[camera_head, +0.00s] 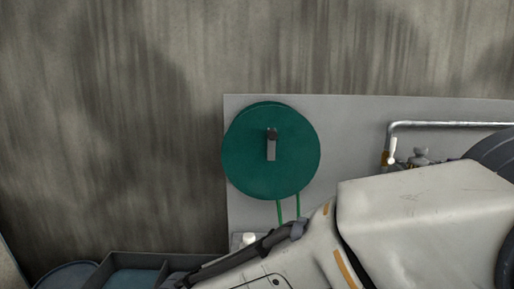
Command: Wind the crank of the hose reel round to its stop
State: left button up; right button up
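The hose reel (249,160) is a round green disc mounted on a light grey panel, near the middle of the head view. Its crank (271,149) is a short grey arm at the disc's centre. A dark round knob or hub shows at the crank's upper end, and the arm points downward. Two green hose lines (280,211) hang from the reel's lower edge. No gripper touches the crank. A large pale arm link of mine fills the lower right and hides what is behind it. Neither gripper can be made out.
The grey panel (350,112) carries a metal pipe (450,124) and a valve with a white lever (392,150) to the right of the reel. A dark tray (135,258) stands at the lower left. The space before the reel is clear.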

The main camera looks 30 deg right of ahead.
aim_at(272, 133)
jog(key=u, duration=0.35)
jog(key=i, duration=0.2)
jog(key=z, duration=1.4)
